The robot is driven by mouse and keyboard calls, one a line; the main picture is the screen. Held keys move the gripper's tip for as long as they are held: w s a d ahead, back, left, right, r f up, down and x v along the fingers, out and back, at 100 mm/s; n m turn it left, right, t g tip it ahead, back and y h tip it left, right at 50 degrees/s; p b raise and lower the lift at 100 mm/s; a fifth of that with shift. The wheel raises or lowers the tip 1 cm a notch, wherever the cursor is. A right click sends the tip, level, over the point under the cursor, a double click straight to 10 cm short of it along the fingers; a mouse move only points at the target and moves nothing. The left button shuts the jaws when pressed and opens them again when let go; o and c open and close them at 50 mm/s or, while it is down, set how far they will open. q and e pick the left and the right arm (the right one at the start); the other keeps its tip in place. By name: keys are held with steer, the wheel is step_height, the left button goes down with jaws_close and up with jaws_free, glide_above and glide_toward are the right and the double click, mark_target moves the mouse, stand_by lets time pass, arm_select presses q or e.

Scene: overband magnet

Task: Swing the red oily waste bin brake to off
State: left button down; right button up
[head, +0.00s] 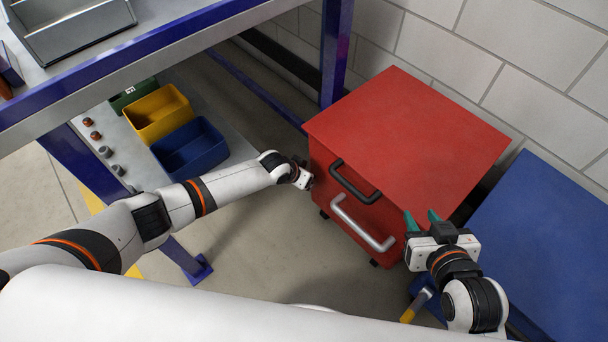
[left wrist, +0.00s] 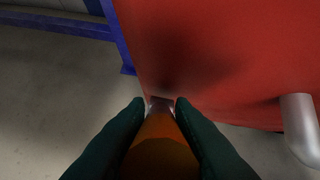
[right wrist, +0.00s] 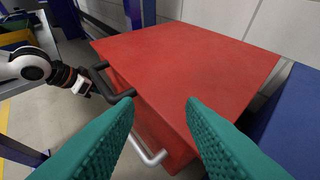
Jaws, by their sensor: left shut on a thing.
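The red oily waste bin (head: 410,130) stands against the wall, with a black handle (head: 352,184) and a grey handle (head: 362,228) on its front. My left gripper (head: 304,179) is low beside the bin's left front corner; its fingertips are hidden in the head view. In the left wrist view its dark green fingers (left wrist: 165,112) are shut on an orange-brown brake lever grip (left wrist: 165,158), with a metal stem running toward the red bin. The lever's exact setting is not clear. My right gripper (head: 422,217) is open and empty above the bin's right front edge.
A blue bin (head: 545,235) stands close on the right; a yellow-handled lever (head: 415,306) shows low by its left side. A blue-framed workbench (head: 150,55) with yellow (head: 158,112) and blue (head: 188,150) trays is at left. Bare floor (head: 265,235) lies before the red bin.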

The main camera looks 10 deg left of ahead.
arm_select(q)
steer(key=c, duration=1.3)
jaws_free()
steer(key=shift+o, duration=0.2)
steer(key=shift+r, duration=0.1)
steer(key=p+v, duration=0.5)
steer(key=v, duration=0.6)
steer(key=shift+s+r+p, duration=0.2)
steer(key=shift+r+p, duration=0.15)
steer(key=shift+p, duration=0.05)
arm_select(e)
steer(key=s+d+f+g+h, duration=0.1)
steer(key=s+d+f+g, duration=0.1)
steer(key=s+f+g, duration=0.1)
steer(key=s+d+f+g+h, duration=0.1)
steer(key=s+f+g, duration=0.2)
steer(key=s+g, duration=0.2)
steer(key=shift+s+d+f, duration=0.15)
steer(key=shift+s+d, duration=0.25)
steer(key=shift+s, duration=0.85)
arm_select(q)
steer(key=shift+a, duration=0.1)
